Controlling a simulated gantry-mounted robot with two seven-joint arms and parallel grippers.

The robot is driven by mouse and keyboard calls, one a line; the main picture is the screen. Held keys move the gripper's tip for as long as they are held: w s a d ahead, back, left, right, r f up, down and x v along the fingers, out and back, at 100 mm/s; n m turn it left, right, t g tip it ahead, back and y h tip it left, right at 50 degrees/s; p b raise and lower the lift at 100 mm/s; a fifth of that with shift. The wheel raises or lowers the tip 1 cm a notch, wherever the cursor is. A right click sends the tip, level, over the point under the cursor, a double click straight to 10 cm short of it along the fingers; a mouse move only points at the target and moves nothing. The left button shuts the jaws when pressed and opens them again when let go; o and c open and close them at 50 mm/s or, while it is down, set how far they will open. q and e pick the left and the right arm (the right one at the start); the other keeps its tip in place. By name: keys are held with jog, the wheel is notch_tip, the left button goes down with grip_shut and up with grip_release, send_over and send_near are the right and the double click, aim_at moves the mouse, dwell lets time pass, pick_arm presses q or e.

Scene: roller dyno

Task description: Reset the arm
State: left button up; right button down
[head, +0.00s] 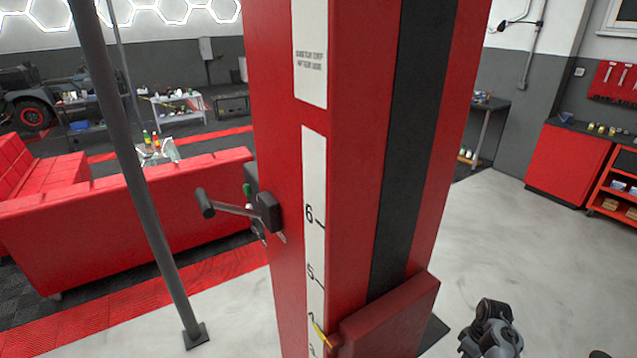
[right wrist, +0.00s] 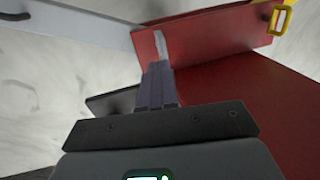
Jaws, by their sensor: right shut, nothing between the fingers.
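A tall red column (head: 352,120) with a black stripe fills the middle of the head view. A white scale (head: 315,230) on it shows 6 and 5. A lever arm with a black grip (head: 228,208) sticks out from its left side. A red block (head: 392,315) sits low on the column, with a small yellow piece (head: 320,334) at its left. In the right wrist view my right gripper (right wrist: 157,72) is shut and empty, pointing toward a red panel (right wrist: 207,42). A yellow handle (right wrist: 283,18) is at its upper right. My left gripper is in neither view.
A grey post (head: 138,165) stands left of the column. Behind it are a red sofa (head: 130,215) and a low table (head: 157,153) with bottles. Red cabinets (head: 567,165) stand at the right. A light grey beam (right wrist: 75,30) crosses the wrist view.

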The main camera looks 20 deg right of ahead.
jog(key=s+a+f+n+g+h, duration=0.15)
jog(key=s+f, duration=0.25)
jog(key=s, duration=0.4)
jog(key=s+a+f+n+g+h, duration=0.1)
jog(key=s+a+f+g, duration=0.15)
jog(key=s+f, duration=0.35)
jog(key=s+a+r+n+t+h, duration=0.1)
jog(key=s+a+r, duration=0.15)
jog(key=a, duration=0.65)
jog(key=s+a+r+n+t+h, duration=0.15)
jog(key=s+a, duration=0.25)
jog(key=a, duration=0.5)
jog(key=w+a+r+m+t+y, duration=0.35)
jog(key=a+r+t, duration=0.25)
jog(key=a+r, duration=0.8)
notch_tip(320, 180, up, 17)
jog(key=d+m+p, duration=0.1)
jog(key=p, duration=1.5)
jog(key=shift+w+d, duration=0.25)
jog(key=shift+w, duration=0.2)
jog(key=shift+h, duration=0.25)
